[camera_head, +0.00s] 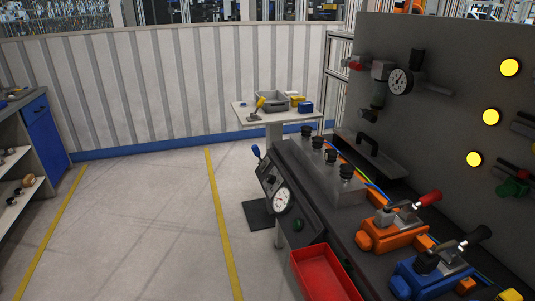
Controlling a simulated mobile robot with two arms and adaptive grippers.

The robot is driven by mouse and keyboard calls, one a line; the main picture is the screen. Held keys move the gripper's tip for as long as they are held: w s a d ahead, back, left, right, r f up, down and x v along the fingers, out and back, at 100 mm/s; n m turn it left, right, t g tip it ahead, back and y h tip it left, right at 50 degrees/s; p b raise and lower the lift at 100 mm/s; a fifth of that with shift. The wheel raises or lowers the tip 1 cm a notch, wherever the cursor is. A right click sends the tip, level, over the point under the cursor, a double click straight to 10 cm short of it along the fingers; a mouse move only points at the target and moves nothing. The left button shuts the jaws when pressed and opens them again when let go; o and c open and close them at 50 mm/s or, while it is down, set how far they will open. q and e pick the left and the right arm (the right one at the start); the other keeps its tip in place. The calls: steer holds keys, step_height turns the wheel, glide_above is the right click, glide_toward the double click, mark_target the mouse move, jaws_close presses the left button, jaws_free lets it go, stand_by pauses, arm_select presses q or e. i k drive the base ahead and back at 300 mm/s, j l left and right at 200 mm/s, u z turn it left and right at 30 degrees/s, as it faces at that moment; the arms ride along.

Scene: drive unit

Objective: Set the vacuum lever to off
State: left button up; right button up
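No label reads clearly enough to tell which lever is the vacuum lever. A blue-tipped lever (256,151) stands up at the far end of the bench's sloped front panel, near a round white gauge (282,200). A red-handled valve (354,66) sits on the upright grey panel, beside another round gauge (399,81). A green valve part (513,187) is at the panel's right edge. Neither of my grippers is in view.
An orange clamp (392,234) with a red handle and a blue clamp (432,280) with a black handle stand on the bench. A red tray (323,274) is at its front. A small table (250,110) stands behind. The floor at left is clear.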

mark_target(256, 149)
steer(key=i+z, duration=0.1)
steer(key=z, duration=0.7)
steer(key=i+j+z, duration=0.2)
steer(key=j+z, duration=0.15)
steer(key=i+j+z, duration=0.1)
steer(key=j+z, duration=0.3)
steer(key=i+j+z, duration=0.1)
steer(key=j+z, duration=0.45)
steer(key=j, duration=0.95)
steer(key=j+z, duration=0.15)
steer(key=j, duration=1)
steer(key=j+z, duration=0.2)
steer(key=j, duration=1)
